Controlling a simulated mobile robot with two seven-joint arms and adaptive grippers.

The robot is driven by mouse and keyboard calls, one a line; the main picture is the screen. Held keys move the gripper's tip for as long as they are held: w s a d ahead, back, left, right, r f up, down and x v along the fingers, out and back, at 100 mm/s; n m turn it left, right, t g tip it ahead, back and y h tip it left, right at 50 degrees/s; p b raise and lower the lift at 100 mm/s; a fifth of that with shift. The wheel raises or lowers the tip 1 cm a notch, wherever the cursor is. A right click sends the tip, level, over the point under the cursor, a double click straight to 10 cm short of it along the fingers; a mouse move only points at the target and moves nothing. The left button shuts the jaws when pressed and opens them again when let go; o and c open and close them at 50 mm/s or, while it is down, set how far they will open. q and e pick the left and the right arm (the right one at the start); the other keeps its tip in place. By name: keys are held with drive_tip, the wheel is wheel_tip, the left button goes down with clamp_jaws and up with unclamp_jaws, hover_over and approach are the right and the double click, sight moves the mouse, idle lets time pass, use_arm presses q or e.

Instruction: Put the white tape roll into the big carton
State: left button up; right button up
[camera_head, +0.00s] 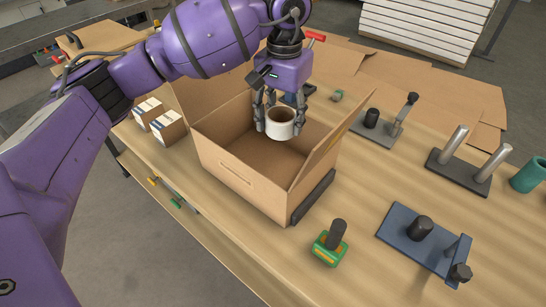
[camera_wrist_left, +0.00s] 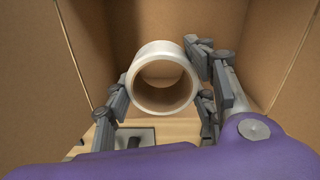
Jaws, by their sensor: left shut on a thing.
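The white tape roll (camera_head: 281,130) is a short white ring with a brown inside. My left gripper (camera_head: 279,118) is shut on it, with fingers on both sides, and holds it over the open big carton (camera_head: 226,166). The carton is brown cardboard with its flaps raised, and its inside floor shows bare. In the left wrist view the tape roll (camera_wrist_left: 136,84) sits between the fingers of my left gripper (camera_wrist_left: 162,92), with the carton's walls around and beyond it. I cannot tell its exact height above the carton floor. My right gripper is not in view.
Two small boxes (camera_head: 168,127) stand left of the carton. A green block with a black post (camera_head: 330,243) is near its front right. Dark fixtures (camera_head: 421,229) and a twin-post stand (camera_head: 466,165) are on the right. A dark bar (camera_head: 313,197) lies against the carton's right side.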

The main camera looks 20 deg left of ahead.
use_arm(q)
wheel_tip(320, 180, down, 6)
drive_tip(key=s, duration=0.2)
hover_over(279, 176)
wheel_tip(279, 176, down, 4)
drive_tip(key=shift+w+f, duration=0.1)
drive_tip(key=shift+f, duration=0.7)
wheel_tip(279, 176, down, 3)
drive_tip(key=shift+f, duration=0.3)
drive_tip(key=o, duration=1.1)
drive_tip(key=shift+o, duration=0.3)
drive_tip(key=shift+r, duration=0.25)
wheel_tip(279, 176, up, 12)
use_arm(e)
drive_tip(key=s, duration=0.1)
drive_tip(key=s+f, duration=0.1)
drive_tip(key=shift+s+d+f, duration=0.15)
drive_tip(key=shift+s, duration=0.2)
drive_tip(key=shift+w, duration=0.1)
